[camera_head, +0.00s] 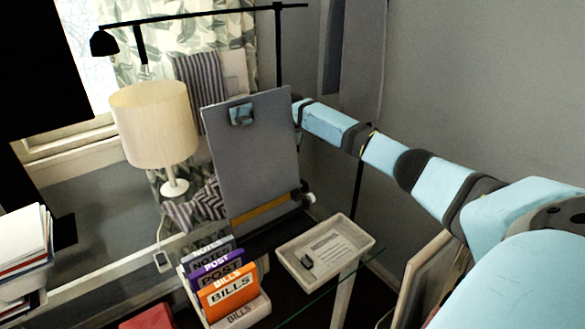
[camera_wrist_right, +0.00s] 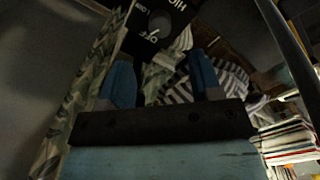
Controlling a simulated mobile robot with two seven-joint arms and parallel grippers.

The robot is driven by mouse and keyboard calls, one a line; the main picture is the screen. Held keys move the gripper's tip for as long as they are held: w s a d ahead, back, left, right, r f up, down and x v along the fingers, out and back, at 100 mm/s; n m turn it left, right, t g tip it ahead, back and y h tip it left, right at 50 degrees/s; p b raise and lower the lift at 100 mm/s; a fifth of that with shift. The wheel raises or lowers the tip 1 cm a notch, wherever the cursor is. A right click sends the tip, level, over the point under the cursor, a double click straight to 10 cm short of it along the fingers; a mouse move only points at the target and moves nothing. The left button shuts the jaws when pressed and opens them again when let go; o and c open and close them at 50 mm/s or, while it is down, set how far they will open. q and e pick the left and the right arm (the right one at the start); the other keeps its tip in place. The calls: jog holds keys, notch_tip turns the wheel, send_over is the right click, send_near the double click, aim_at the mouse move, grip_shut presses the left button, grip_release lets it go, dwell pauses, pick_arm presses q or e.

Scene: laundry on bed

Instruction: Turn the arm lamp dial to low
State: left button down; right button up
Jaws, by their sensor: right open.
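The black arm lamp (camera_head: 190,16) stands at the back in the head view, its long arm running left to a small shade (camera_head: 103,43). In the right wrist view, a black panel (camera_wrist_right: 138,45) carries a round grey dial (camera_wrist_right: 160,22) with white lettering around it, including OFF and what looks like HIGH. I cannot tell which setting the dial is at. My right gripper (camera_wrist_right: 162,82) is open and empty, its blue fingers apart and below the dial in the picture, not visibly touching it. In the head view its fingers are hidden behind the grey board. My left gripper is not in view.
The grey board (camera_head: 252,160) stands close to my right arm's far end. A cream lamp (camera_head: 153,124), striped cloth (camera_head: 198,92), file holder (camera_head: 238,313) and white tray (camera_head: 322,281) are nearby. Paper stacks (camera_head: 25,240) lie at left. A grey wall (camera_head: 480,90) is at right.

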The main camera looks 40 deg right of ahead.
notch_tip(320, 180, up, 5)
jog(key=shift+r, duration=0.2)
dwell(0.3)
jog(key=s+d+f+t+y+p, duration=0.1)
jog(key=s+d+t+y+p, duration=0.15)
jog(key=s+t+p, duration=0.2)
jog(key=shift+m+g, duration=0.25)
jog(key=shift+m, duration=0.15)
jog(key=x, duration=0.9)
jog(key=b+x, duration=0.1)
jog(key=x, duration=0.3)
jog(key=shift+s+d+f, duration=0.15)
jog(key=shift+d+f, duration=0.1)
jog(key=shift+f, duration=0.3)
jog(key=shift+c, duration=0.4)
